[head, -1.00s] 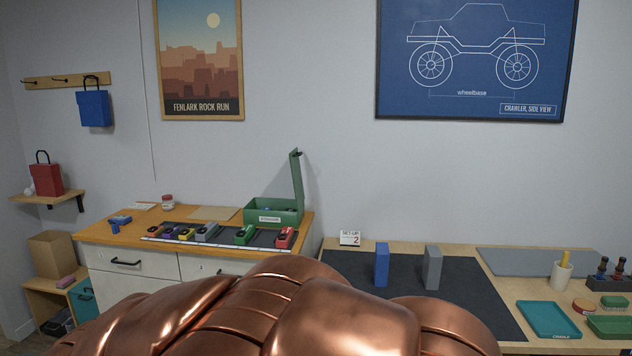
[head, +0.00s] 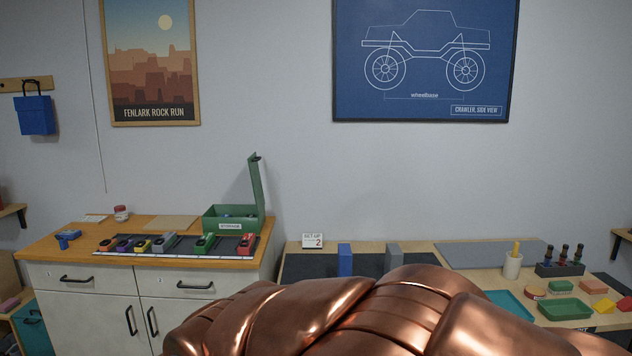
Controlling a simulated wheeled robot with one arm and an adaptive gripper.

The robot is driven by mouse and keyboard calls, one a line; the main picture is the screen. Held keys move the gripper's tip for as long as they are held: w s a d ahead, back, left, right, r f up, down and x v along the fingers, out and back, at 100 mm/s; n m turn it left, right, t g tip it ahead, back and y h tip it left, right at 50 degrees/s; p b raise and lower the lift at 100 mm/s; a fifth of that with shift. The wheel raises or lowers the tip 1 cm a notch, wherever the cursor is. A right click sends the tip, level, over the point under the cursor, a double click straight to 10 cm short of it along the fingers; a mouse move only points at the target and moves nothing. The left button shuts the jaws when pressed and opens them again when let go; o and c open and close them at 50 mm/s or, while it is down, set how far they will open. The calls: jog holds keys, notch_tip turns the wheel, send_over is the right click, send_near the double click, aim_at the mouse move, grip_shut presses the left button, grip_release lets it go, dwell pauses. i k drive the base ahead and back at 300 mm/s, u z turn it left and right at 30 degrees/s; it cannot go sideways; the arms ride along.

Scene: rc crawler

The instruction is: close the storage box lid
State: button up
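The green storage box (head: 212,224) stands at the back right of the wooden-topped cabinet on the left. Its label reads "STORAGE". Its lid (head: 256,190) is open and stands nearly upright at the box's right side, with a dark catch at its top edge. A copper-coloured part of my own arm fills the bottom centre and right of the head view. My gripper is not in view.
A strip with several coloured model vehicles (head: 162,243) lies in front of the box on the cabinet top (head: 60,252). A red-lidded jar (head: 121,213) stands behind at left. A workbench with blue and grey blocks (head: 345,260), trays and a pencil cup (head: 512,264) is at right.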

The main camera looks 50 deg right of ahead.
aim_at(253, 165)
jog(key=z, duration=2.7)
jog(key=i, duration=0.75)
jog(key=u, duration=1.7)
